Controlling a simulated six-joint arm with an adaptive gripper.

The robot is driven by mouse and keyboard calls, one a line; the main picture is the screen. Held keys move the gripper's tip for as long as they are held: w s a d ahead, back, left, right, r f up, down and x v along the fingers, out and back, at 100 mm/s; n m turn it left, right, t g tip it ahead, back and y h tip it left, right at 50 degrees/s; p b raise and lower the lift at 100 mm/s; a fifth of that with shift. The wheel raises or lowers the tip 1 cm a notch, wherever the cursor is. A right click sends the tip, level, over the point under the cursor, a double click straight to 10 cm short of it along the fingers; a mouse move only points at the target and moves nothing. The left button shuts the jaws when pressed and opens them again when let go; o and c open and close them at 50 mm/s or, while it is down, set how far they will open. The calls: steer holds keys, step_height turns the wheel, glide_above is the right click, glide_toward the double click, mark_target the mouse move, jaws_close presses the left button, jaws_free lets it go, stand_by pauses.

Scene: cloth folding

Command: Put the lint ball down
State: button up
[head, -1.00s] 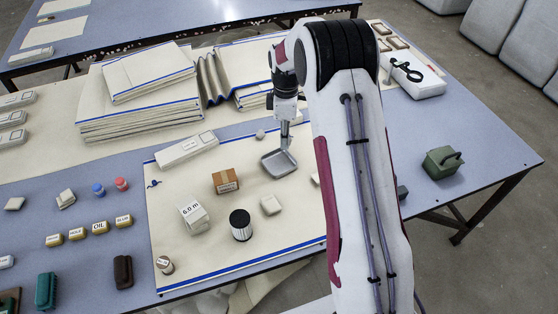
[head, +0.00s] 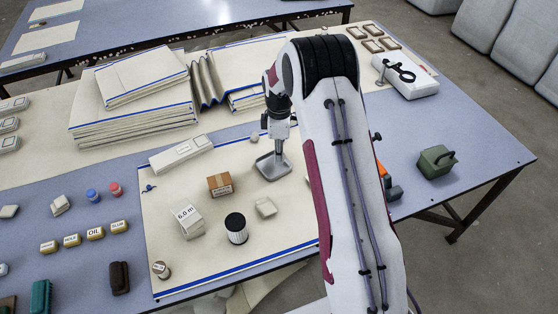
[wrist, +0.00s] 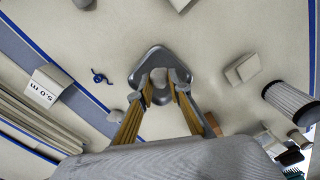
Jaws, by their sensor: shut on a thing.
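My gripper (head: 278,150) points down over the shallow grey metal tray (head: 261,168). In the wrist view, its two yellowish fingers (wrist: 160,93) are closed around a small grey round thing, which looks like the lint ball (wrist: 160,97). The tray (wrist: 148,66) lies just beyond and beneath the fingertips in that view. In the head view the held thing is hidden by the fingers and is too small to make out. I cannot tell whether it touches the tray.
A small grey ball (head: 254,139) lies beside the tray. Folded cloth stacks (head: 130,115) rise behind.

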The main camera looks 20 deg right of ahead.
steer(key=shift+f, duration=1.85)
steer(key=shift+f, duration=0.15)
steer(key=o, duration=0.4)
step_height(320, 180, up, 12)
steer(key=shift+f, duration=0.2)
steer(key=shift+r, duration=0.35)
